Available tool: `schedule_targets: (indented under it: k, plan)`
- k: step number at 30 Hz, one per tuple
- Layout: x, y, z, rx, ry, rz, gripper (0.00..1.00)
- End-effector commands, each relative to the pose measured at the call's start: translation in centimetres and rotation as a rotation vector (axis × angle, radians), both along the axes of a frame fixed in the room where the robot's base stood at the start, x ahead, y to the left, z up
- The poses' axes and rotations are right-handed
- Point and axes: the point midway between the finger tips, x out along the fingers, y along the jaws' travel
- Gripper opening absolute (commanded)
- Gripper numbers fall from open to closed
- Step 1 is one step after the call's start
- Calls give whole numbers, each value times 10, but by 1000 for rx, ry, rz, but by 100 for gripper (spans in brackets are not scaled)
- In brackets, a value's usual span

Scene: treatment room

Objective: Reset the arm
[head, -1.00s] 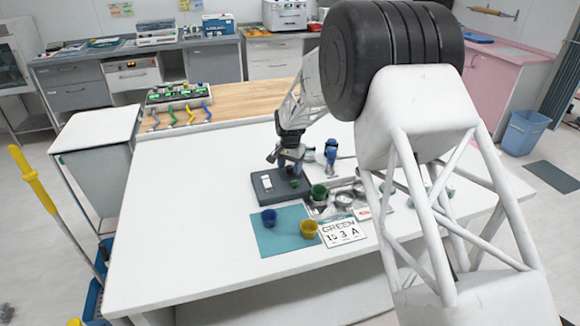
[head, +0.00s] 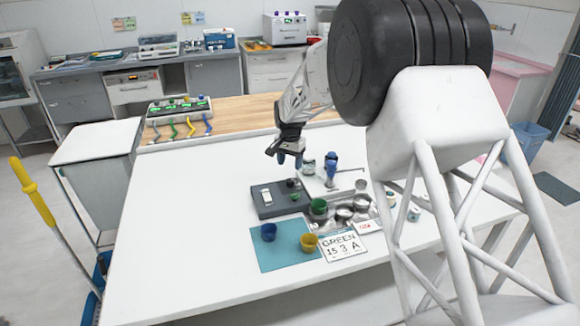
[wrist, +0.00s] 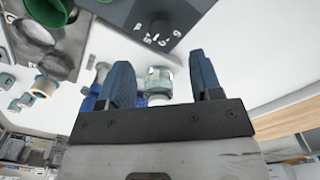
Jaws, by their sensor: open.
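My gripper (head: 285,158) hangs above the white table (head: 180,215), over the back edge of the grey scale (head: 279,200). Its two blue fingers are apart and nothing is between them. In the wrist view my gripper (wrist: 158,82) also shows spread fingers, with the scale (wrist: 150,18) beyond them at the top.
A blue cup (head: 268,232) and a yellow cup (head: 308,243) stand on a teal mat (head: 282,258). A card reading GREEN (head: 342,246) lies beside it. A green cup (head: 319,206), metal rings and a blue-topped bottle (head: 331,165) stand to the right. The table's left side is clear.

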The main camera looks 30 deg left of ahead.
Motion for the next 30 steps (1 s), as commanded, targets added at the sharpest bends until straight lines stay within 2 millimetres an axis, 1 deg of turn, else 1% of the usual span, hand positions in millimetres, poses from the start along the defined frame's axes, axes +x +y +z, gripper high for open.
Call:
schedule_targets:
  k: [15, 20, 23, 26, 29, 30]
  plan:
    - [0, 0, 1, 0, 0, 0, 59]
    - [0, -9, 7, 2, -2, -1, 59]
    - [1, -22, 18, 5, -7, -2, 59]
    - [1, -43, 32, 8, -12, -4, 59]
    - [-1, -70, 50, 12, -18, -5, 59]
    - [-3, -83, 57, 13, -20, -6, 59]
